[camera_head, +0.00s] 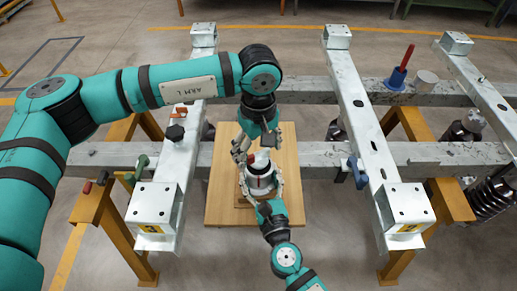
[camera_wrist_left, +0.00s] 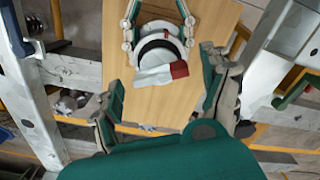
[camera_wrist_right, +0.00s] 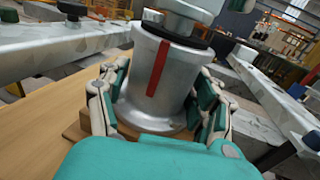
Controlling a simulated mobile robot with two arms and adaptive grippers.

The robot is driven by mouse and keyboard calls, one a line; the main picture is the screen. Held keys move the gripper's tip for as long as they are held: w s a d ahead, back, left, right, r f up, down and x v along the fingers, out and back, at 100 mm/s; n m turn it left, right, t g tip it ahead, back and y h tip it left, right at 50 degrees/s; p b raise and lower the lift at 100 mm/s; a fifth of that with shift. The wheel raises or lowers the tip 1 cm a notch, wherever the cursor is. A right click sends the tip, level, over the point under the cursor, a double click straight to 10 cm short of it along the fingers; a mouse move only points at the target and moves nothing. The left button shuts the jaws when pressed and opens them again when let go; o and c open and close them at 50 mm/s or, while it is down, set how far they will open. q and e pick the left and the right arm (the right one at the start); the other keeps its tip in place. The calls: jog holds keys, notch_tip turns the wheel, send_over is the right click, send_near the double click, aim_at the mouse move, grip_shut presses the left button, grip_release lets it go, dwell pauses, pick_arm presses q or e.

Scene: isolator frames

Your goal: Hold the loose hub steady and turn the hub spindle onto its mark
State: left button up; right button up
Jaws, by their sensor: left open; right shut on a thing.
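The hub (camera_head: 260,184) is a pale metal cylinder standing upright on a small wooden block on a wooden board. My right gripper (camera_wrist_right: 158,100) is shut around its sides; a vertical red stripe shows on the hub's wall in the right wrist view (camera_wrist_right: 158,68). The spindle (camera_wrist_right: 192,10) rises from the hub's top above a dark ring. In the left wrist view a pale bar with a red end (camera_wrist_left: 160,74) lies across the hub's top. My left gripper (camera_wrist_left: 165,92) is open above the hub, its fingers apart and empty. I cannot tell whether the spindle lines up with its mark.
The wooden board (camera_head: 222,200) lies between two metal rails (camera_head: 182,135) and (camera_head: 362,125), over a cross beam. A blue holder with a red-handled tool (camera_head: 398,75) and a grey cup stand at the back right. Clamps sit along the rails.

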pick_arm(q)
jog(key=shift+f, duration=0.15)
jog(key=shift+c, duration=0.3)
jog(key=c, duration=1.1)
jog(key=shift+n, duration=0.3)
jog(key=n, duration=1.1)
jog(key=shift+d, duration=0.1)
pick_arm(e)
jog(key=shift+s+a, duration=0.1)
